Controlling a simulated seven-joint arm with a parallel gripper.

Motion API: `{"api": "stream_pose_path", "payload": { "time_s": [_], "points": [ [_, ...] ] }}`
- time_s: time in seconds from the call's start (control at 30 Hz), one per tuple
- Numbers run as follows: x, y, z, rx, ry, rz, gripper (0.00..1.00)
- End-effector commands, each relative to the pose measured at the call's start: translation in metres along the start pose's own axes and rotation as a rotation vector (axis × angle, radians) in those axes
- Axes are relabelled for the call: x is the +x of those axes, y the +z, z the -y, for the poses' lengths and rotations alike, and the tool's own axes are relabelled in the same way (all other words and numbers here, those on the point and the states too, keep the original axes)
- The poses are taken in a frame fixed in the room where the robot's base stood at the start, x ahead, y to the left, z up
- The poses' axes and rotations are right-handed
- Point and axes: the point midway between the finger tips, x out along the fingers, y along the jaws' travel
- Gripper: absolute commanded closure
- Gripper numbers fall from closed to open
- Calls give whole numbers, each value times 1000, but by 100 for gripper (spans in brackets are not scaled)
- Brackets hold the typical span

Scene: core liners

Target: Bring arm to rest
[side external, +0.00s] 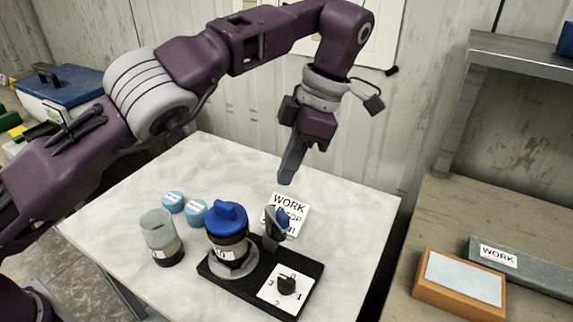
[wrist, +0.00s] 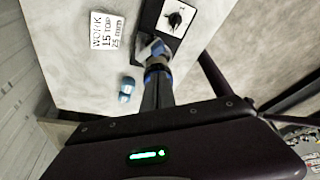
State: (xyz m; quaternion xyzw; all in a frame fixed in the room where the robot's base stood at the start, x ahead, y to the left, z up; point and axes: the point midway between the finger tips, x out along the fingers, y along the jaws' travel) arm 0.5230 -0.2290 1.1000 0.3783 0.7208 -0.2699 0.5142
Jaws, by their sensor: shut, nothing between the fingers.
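My gripper (side external: 287,180) hangs above the back part of the white table, fingers pointing down, shut and empty. In the wrist view its fingers (wrist: 158,78) lie together. Below it, apart from it, is a black base (side external: 312,268) with a dial knob (side external: 287,285) on a white plate. A dark jar with a blue lid (side external: 228,218) stands upright on the base's grey round seat. Beside it is an upright post with a blue part (side external: 281,220). In the wrist view the knob (wrist: 175,19) and blue parts (wrist: 155,50) show beyond the fingertips.
A clear cup with a dark lower part (side external: 160,235) stands left of the base. Two light-blue caps (side external: 173,201) (side external: 196,210) lie behind it. A WORK card (side external: 291,208) lies behind the base. An orange-framed block (side external: 460,283) is on the right bench.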

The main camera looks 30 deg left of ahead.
Motion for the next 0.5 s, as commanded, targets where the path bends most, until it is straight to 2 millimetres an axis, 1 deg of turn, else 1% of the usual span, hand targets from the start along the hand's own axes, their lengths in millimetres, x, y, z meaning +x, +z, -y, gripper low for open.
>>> {"api": "stream_pose_path", "payload": {
  "time_s": [0.13, 0.5],
  "points": [
    [-7, -1, 0, 9, 5, -4, 100],
    [-8, -1, 1, 11, 4, -5, 100]
  ]
}}
